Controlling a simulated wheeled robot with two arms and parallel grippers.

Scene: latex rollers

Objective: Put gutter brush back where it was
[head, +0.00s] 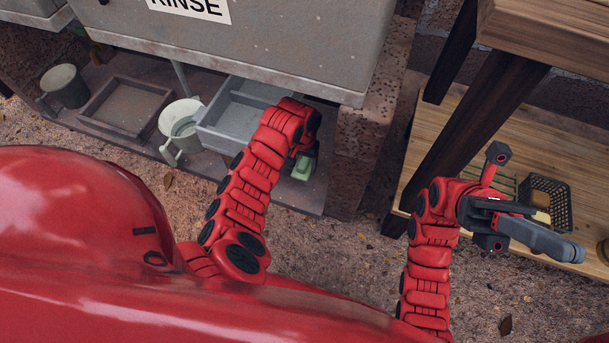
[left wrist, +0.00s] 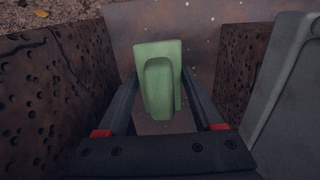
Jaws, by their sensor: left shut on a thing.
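A green block with a raised rounded grip, which I take for the gutter brush (left wrist: 162,90), is between the dark fingers of my left gripper (left wrist: 160,100) in the left wrist view. The left gripper is shut on it. In the head view a bit of the green brush (head: 303,167) shows below my left wrist, over the low slab beside the brick pillar. I cannot tell whether the brush touches the slab. My right gripper (head: 505,212) is at the right, above the wooden shelf; a grey elongated piece extends from it, and its jaw state is unclear.
A brick pillar (head: 360,150) is close on the right. A black basket (head: 560,200) is on the wooden shelf (head: 440,135).

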